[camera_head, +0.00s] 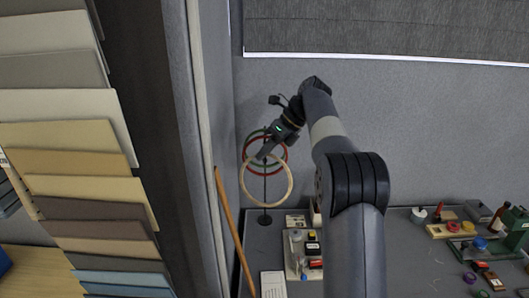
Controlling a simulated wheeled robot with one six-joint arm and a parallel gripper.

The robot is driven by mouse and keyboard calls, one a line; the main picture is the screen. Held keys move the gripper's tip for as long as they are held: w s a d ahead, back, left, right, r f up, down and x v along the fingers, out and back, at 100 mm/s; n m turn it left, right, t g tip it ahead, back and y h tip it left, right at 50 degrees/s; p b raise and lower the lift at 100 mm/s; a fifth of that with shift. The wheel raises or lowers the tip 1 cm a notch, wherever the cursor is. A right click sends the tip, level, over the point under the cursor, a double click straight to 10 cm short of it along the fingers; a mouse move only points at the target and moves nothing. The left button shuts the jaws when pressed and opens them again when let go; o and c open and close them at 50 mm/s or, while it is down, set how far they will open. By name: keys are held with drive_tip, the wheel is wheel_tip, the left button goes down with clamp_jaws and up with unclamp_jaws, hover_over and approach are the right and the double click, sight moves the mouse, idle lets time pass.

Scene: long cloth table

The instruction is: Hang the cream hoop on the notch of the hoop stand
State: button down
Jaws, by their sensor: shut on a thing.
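My gripper (264,155) is shut on the cream hoop (289,187) at its upper edge. The cream hoop hangs below the fingertips, upright and facing the camera. The hoop stand (265,218) has a round dark base on the table and a thin dark post that shows through the cream hoop. A red hoop (286,151) and a green hoop (246,142) are at the top of the stand, behind my gripper. The notch is hidden by my gripper. I cannot tell how far the cream hoop is in front of the post.
The table (410,268) runs along the wall. A tray (291,262) with small bottles stands right of the stand. Several small items crowd the table's right end. A wooden stick (231,222) leans at the left, near a partition and fabric samples (60,110).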

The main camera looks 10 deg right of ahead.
drive_tip(key=w+t, duration=0.1)
drive_tip(key=w, duration=0.1)
drive_tip(key=w+d+m+t, duration=0.1)
drive_tip(key=w, duration=0.1)
drive_tip(key=w+f+t, duration=0.1)
drive_tip(key=w, duration=0.1)
drive_tip(key=shift+w+d+t+h, duration=0.35)
drive_tip(key=shift+w+t+h, duration=0.05)
drive_tip(key=c, duration=1.6)
unclamp_jaws()
drive_tip(key=shift+c, duration=0.2)
drive_tip(key=shift+s+r, duration=0.4)
drive_tip(key=shift+r, duration=0.05)
drive_tip(key=shift+o, duration=0.7)
drive_tip(key=d+r, duration=0.1)
drive_tip(key=s+d+g, duration=0.1)
drive_tip(key=d+r+g, duration=0.1)
drive_tip(key=shift+s+d+r+y, duration=0.25)
drive_tip(key=shift+s+r+y, duration=0.05)
drive_tip(key=shift+s+r, duration=0.05)
drive_tip(key=shift+n+g, duration=0.5)
drive_tip(key=shift+g, duration=0.4)
drive_tip(key=s+r, duration=0.2)
drive_tip(key=s, duration=0.1)
drive_tip(key=s+r, duration=0.1)
drive_tip(key=s, duration=0.1)
drive_tip(key=shift+a+r, duration=0.1)
drive_tip(key=shift+a, duration=0.2)
drive_tip(key=shift+w, duration=0.1)
